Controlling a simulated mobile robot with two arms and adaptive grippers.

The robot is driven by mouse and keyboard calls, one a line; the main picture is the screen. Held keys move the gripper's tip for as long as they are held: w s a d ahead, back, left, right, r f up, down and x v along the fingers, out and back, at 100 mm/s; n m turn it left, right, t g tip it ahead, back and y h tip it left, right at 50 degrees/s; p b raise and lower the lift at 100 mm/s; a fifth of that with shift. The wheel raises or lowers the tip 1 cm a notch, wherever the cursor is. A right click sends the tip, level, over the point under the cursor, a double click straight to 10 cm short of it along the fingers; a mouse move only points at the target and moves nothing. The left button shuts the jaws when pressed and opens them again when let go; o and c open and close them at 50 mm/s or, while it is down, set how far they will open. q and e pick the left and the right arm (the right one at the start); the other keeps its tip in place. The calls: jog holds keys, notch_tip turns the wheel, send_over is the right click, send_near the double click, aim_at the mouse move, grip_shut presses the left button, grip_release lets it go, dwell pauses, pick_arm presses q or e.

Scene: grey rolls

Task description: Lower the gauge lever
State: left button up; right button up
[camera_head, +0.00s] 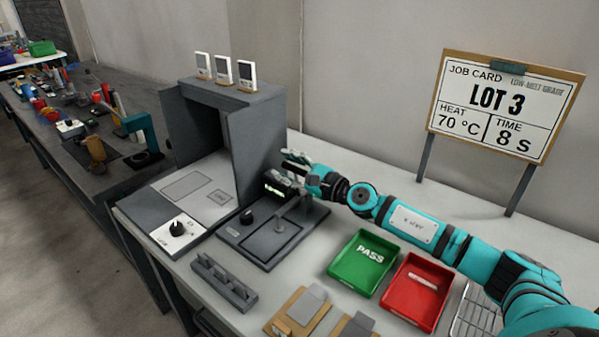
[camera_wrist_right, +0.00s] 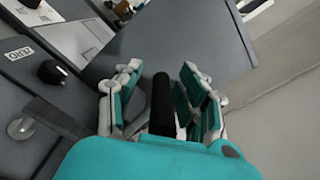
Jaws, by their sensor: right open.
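My right gripper (camera_head: 292,162) is open above the back of the gauge, beside the grey cabinet. In the right wrist view, a black bar (camera_wrist_right: 162,105), seemingly the lever's handle, stands between the open fingers (camera_wrist_right: 160,75), with gaps on both sides. The lever is not clear in the head view, where my gripper and wrist cover that spot. My left gripper is not in view.
The open grey cabinet (camera_head: 258,115) stands left of my right gripper. A green PASS tray (camera_head: 337,267) and a red tray (camera_head: 388,293) lie in front of my arm. A job card board (camera_head: 505,105) stands behind. A slotted grey block (camera_head: 223,284) sits at the front.

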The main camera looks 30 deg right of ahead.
jog(key=v, duration=1.1)
jog(key=shift+s, duration=0.3)
jog(key=shift+d+f, duration=0.1)
jog(key=shift+f, duration=0.1)
